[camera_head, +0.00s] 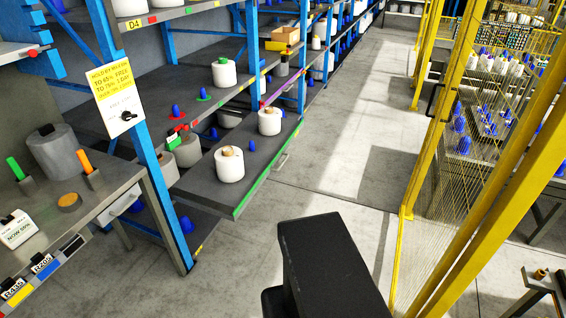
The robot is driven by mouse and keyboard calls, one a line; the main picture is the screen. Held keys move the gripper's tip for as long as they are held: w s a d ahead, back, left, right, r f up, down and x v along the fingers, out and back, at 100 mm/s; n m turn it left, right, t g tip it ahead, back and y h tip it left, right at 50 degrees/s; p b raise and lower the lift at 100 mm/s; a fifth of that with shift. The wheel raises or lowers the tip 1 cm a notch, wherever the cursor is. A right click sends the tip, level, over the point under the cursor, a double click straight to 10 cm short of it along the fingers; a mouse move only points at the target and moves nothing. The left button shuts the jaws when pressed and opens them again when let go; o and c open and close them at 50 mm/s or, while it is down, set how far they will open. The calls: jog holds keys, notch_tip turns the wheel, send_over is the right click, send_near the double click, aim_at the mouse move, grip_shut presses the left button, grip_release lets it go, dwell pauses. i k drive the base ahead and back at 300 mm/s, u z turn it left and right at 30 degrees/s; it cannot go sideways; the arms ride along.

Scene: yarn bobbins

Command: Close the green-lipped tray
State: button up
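The green-lipped tray (200,183) is pulled out of the blue rack into the aisle. Its green lip (252,191) runs along the edge facing the aisle, with a grey handle (282,160) on that side. On it stand a near white bobbin (230,168), a far white bobbin (269,122) and a small blue cone (252,145). A dark block (330,262), which looks like part of my arm, is at the bottom centre, in front of the tray and apart from it in the picture. No gripper fingers show.
A workbench (100,205) with a grey bobbin stands at left, beside a blue rack post (150,150). Yellow posts and mesh fencing (440,180) stand at right. The concrete aisle (335,140) between rack and fence is clear.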

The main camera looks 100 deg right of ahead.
aim_at(200, 189)
jog(key=k, duration=0.75)
jog(key=z, duration=3.2)
jog(key=i, duration=0.45)
jog(key=z, duration=0.1)
jog(key=k, duration=0.5)
jog(key=u, duration=0.85)
jog(key=i, duration=0.3)
jog(key=z, duration=0.1)
